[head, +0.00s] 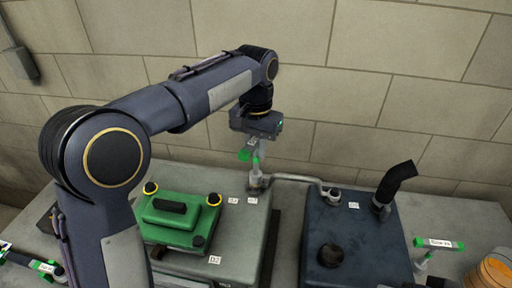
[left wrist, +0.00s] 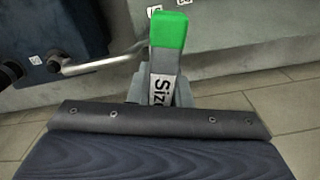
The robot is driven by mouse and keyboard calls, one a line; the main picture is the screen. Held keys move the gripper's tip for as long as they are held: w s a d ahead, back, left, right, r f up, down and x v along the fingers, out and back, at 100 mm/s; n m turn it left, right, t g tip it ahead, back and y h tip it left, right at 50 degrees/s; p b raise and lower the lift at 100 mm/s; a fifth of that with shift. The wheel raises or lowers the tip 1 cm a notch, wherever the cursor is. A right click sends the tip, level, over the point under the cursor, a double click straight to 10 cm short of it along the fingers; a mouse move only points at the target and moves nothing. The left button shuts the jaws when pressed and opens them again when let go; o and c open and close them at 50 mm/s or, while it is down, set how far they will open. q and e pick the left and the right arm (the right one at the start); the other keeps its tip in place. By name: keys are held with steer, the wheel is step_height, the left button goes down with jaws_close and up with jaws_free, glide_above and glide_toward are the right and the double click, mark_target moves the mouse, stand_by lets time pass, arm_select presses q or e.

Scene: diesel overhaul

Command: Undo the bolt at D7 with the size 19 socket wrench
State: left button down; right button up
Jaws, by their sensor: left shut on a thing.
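My left gripper (head: 254,142) reaches in over the far right corner of the grey block and points down. It is shut on a socket wrench with green ends (head: 257,160). The wrench stands roughly upright, with its lower end at the pipe fitting on the block's corner; I cannot tell whether it sits on a bolt. In the left wrist view the wrench handle (left wrist: 162,62) shows a "Size" label, its number hidden. White position labels (head: 233,200) lie near the fitting, too small to read surely, so D7 is not certain. My right gripper is out of view.
A bent metal pipe (head: 292,178) runs from the grey block (head: 232,235) to a dark blue block (head: 340,235) with a black elbow hose (head: 396,183). A green cover (head: 180,220) sits on the grey block.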

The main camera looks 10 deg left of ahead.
arm_select(q)
steer(key=shift+f+n, duration=0.35)
steer(key=shift+n, duration=0.05)
steer(key=shift+s, duration=0.1)
